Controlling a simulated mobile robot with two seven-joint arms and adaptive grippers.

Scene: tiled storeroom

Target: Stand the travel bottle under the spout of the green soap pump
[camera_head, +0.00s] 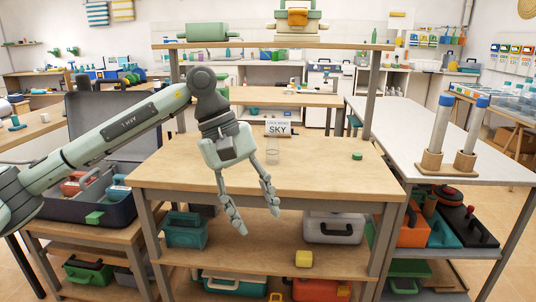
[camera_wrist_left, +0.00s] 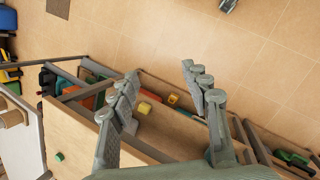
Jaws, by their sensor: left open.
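My left gripper (camera_head: 257,218) is open and empty, its fingers pointing down in front of the front edge of the wooden table (camera_head: 320,180). In the left wrist view its spread fingers (camera_wrist_left: 160,70) have nothing between them. A small clear vessel (camera_head: 270,152) stands on the table behind one finger, partly covered; I cannot tell whether it is the travel bottle. A low green round thing (camera_head: 357,156) lies farther right on the table and also shows in the left wrist view (camera_wrist_left: 59,157). I cannot make out a green soap pump with a spout. My right gripper is not in view.
A yellow block (camera_head: 303,258), a teal box (camera_head: 186,230) and a grey case (camera_head: 334,227) are on the shelf below. A white table (camera_head: 410,140) with two upright tubes is at right. The table's right part is mostly clear.

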